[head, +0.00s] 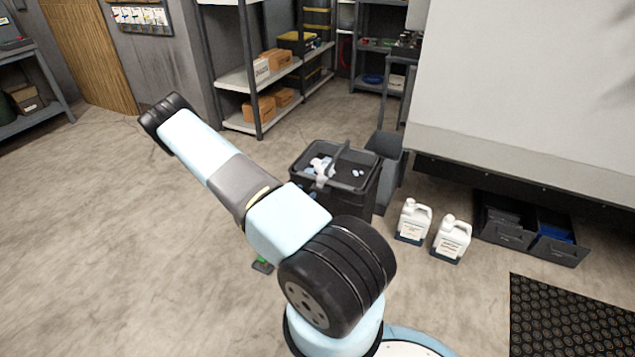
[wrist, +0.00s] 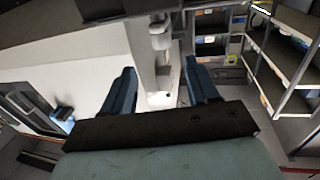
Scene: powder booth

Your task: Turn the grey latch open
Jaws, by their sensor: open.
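I cannot make out a grey latch for certain in either view. My gripper (wrist: 161,85) shows in the wrist view with its two blue fingers wide apart and nothing between them. Beyond the fingers is a pale upright post (wrist: 145,50) with a small grey rounded fitting (wrist: 160,32) on it; I cannot tell whether this is the latch. The fingers look apart from it. In the head view my arm reaches to the upper left, and the gripper is not seen there.
In the head view a black bin (head: 345,200) stands beside two white jugs (head: 413,219) (head: 452,238). A large white booth wall (head: 530,80) fills the right, with dark drawers (head: 505,222) below. Shelving (head: 243,78) stands at the back. The floor at left is clear.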

